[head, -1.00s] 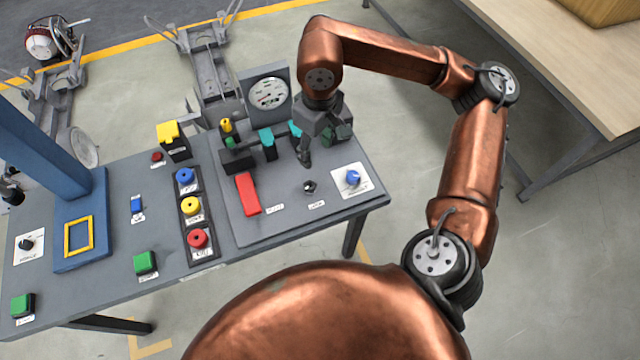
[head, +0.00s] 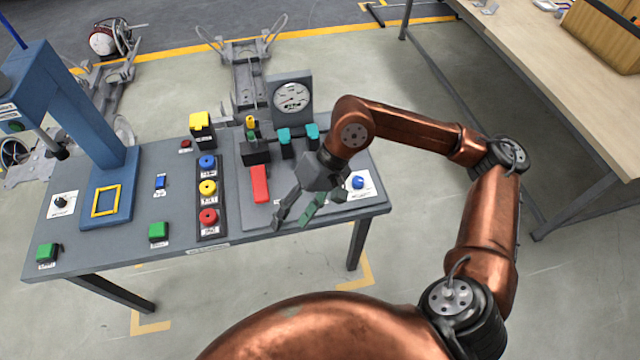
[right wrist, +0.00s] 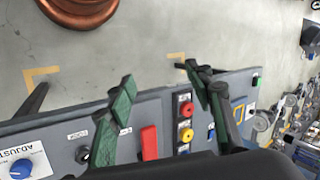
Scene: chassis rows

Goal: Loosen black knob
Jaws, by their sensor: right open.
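A small black knob (right wrist: 83,155) shows in the right wrist view, on the grey panel beside a small label. In the head view my right gripper and forearm cover that spot. Another black knob (head: 60,202) sits on a white plate at the left end of the bench. My right gripper (head: 292,221) is open and empty, its fingers spread above the panel's front part, between the red lever and the blue knob. In the right wrist view its two green-padded fingers (right wrist: 160,85) are apart, with nothing between them. My left gripper is not in view.
The blue knob (head: 358,182) is just right of my gripper. The red lever (head: 260,184) is left of it. Teal switches (head: 285,140) and a round gauge (head: 291,97) stand behind. Red, yellow and blue buttons (head: 208,188) are further left. The floor in front is clear.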

